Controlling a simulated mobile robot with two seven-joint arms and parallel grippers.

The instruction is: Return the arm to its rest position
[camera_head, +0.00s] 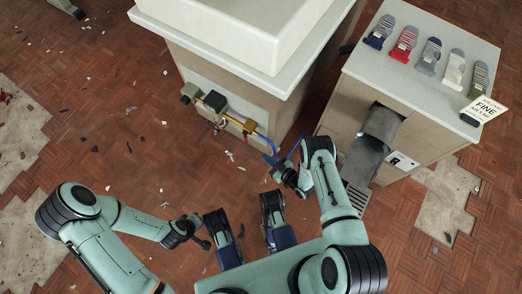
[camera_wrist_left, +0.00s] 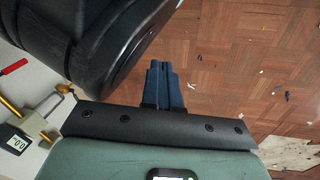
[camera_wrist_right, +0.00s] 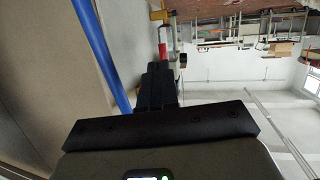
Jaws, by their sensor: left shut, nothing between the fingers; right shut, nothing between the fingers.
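My right arm (camera_head: 335,195) is bent, and its gripper (camera_head: 277,165) is close to the blue hose at the front of the white-topped cabinet. In the right wrist view the right fingers (camera_wrist_right: 158,85) are together with nothing between them. The blue hose (camera_wrist_right: 102,58) runs past on their left, apart from them in the picture. My left arm (camera_head: 115,245) is folded low at the left, with its gripper (camera_head: 204,243) over the floor. In the left wrist view the left fingers (camera_wrist_left: 164,82) are together and empty. A dark rounded part hides the upper left there.
The cabinet (camera_head: 215,70) bears a valve fitting (camera_head: 214,101) and a blue hose (camera_head: 265,140). The parquet floor at the left has scattered debris.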

